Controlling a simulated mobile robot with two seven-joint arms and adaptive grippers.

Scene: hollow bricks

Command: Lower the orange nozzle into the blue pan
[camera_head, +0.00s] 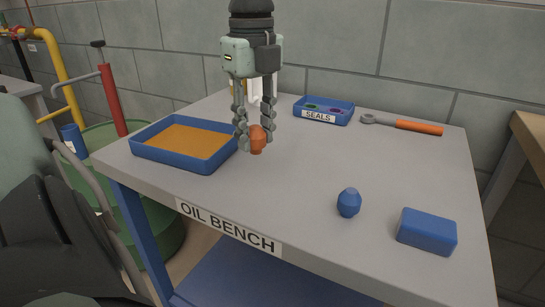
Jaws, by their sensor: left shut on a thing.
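The orange nozzle (257,141) is a small rounded piece held between the fingertips of my left gripper (255,138). The gripper points down and is shut on the nozzle, its fingers hiding part of the sides. The blue pan (175,160) is a shallow rectangular tray at the left of the bench, with an orange-brown surface inside. The nozzle is just right of the pan's right wall in the picture. I cannot tell its exact height above the bench. My right gripper is not in view.
A blue tray labelled SEALS (323,112) and an orange-handled wrench (402,124) lie at the back. A blue nozzle-like piece (349,203) and a blue block (427,231) stand at the front right of the grey bench (300,165). The middle is clear.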

